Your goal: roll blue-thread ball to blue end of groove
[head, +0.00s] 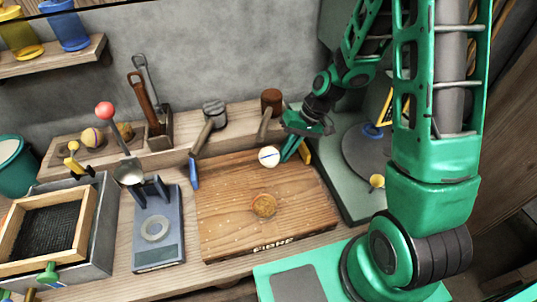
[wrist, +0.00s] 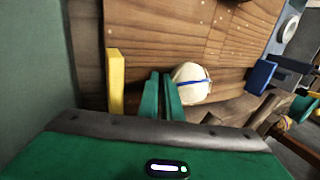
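The ball (head: 268,157) is off-white with a blue thread band and sits near the back edge of the wooden board. It also shows in the wrist view (wrist: 190,86). The blue end marker (head: 193,170) is at the board's left side and the yellow one (head: 305,152) at its right. They show in the wrist view as a blue block (wrist: 262,76) and a yellow bar (wrist: 117,80). My gripper (head: 291,150) is low between ball and yellow marker, its green fingers together, right beside the ball and not around it. Whether they touch it is unclear. The groove itself is hard to make out.
The wooden board (head: 225,215) has a round brown inset and lies on the bench. Mallets (head: 213,115) stand behind it on a raised ledge. A grey scale-like device (head: 158,240) is to the left. The back strip between ball and blue marker looks clear.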

